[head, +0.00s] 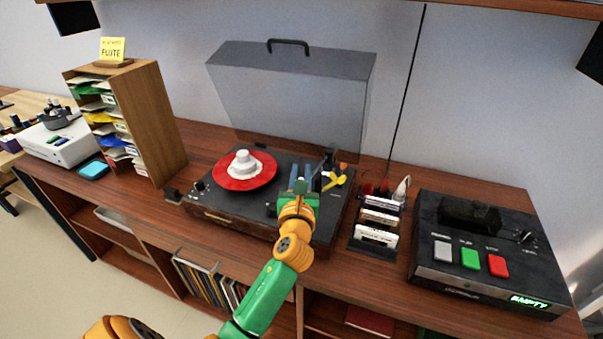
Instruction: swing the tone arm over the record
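The record player (228,219) stands on the wooden counter with its clear lid (290,95) raised. A red record (262,178) lies on the left part of its deck, with a white piece (243,163) at its centre. My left gripper (301,180) is over the right part of the deck, to the right of the record and apart from it. Its fingers are small and partly hidden, so I cannot tell whether they hold anything. The tone arm cannot be made out clearly; my gripper covers much of that area. My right gripper is out of view.
A yellow piece (336,181) shows just right of my gripper. A rack of cassettes (377,237) and a black deck (490,282) with white, green and red buttons stand to the right. A wooden paper sorter (147,115) stands on the left.

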